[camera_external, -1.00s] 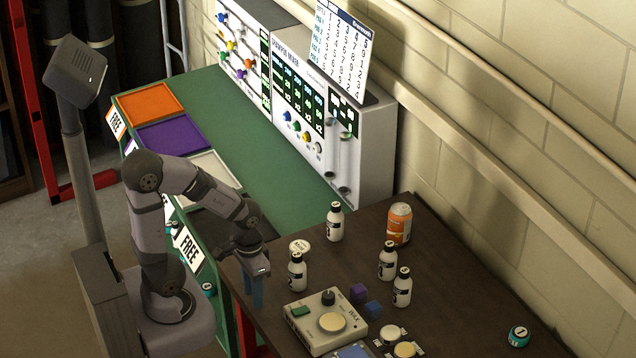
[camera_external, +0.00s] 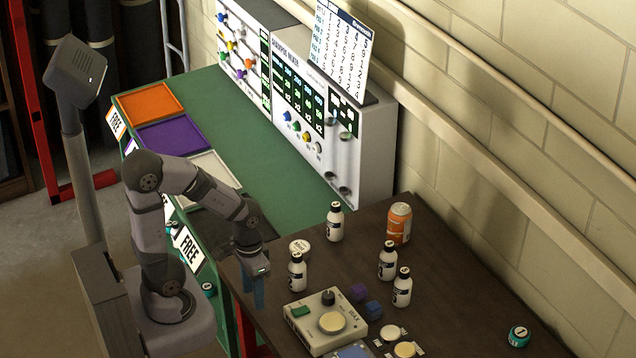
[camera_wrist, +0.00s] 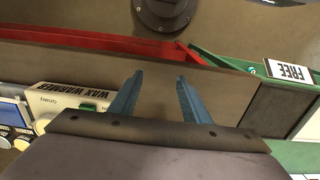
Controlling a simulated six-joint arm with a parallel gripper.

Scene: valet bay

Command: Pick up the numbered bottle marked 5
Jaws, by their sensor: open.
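Several white bottles with black caps and dark labels stand upright on the dark brown table (camera_external: 450,270). One bottle (camera_external: 297,271) is near the front left, one (camera_external: 335,222) is farther back, and two, a rear one (camera_external: 388,260) and a front one (camera_external: 402,287), are to the right. I cannot read their numbers. My gripper (camera_external: 259,292) points down at the table's left edge, left of the nearest bottle and apart from it. In the wrist view its blue fingers (camera_wrist: 160,98) are spread with nothing between them; no bottle shows there.
A wax warmer (camera_external: 328,322) stands right of my gripper; it also shows in the wrist view (camera_wrist: 75,100). A green counter (camera_external: 270,150) lies behind.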

